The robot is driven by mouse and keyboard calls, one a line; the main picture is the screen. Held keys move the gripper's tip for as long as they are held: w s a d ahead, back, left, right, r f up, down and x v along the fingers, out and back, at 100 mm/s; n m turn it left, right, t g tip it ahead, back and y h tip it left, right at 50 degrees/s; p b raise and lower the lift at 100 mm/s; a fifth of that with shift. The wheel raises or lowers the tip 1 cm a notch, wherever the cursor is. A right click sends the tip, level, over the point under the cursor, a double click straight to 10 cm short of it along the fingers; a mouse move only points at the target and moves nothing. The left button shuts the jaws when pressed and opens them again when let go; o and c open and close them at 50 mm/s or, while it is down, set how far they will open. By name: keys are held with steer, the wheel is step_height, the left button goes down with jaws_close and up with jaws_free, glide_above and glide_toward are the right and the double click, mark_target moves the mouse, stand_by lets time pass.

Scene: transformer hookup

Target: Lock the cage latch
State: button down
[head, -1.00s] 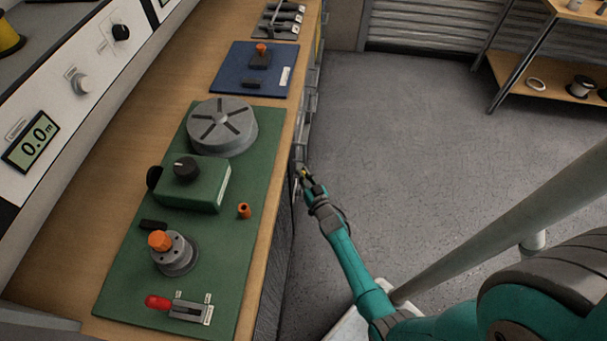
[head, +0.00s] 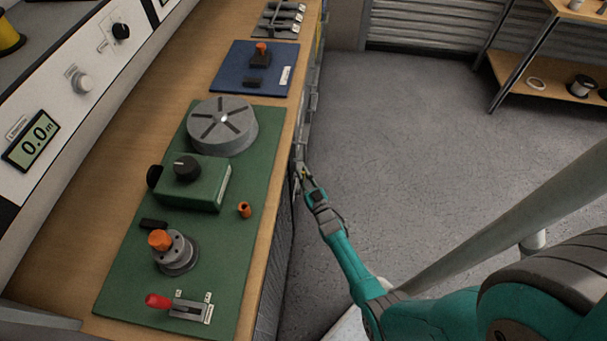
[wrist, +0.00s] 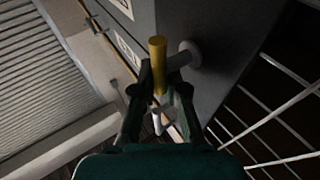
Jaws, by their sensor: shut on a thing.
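The cage latch shows in the wrist view as a yellow-tipped handle (wrist: 157,52) with a pale round pivot or post (wrist: 189,54) beside it on a grey upright. My gripper (wrist: 160,98) is shut on the latch handle, with a dark finger on either side of it. In the head view my gripper (head: 303,175) is at the bench's front side, below the top edge, and the latch there is small and mostly hidden. The cage mesh (wrist: 270,110) runs to the right of the grey upright in the wrist view. Whether the latch is locked I cannot tell.
A blue board (head: 225,75) lies farther back. The floor (head: 420,140) right of the bench is open. A shelf (head: 540,75) stands at the back right.

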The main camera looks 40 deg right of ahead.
steer(key=c, duration=1.5)
jaws_free()
steer(key=shift+o, duration=0.2)
steer(key=v, duration=1.2)
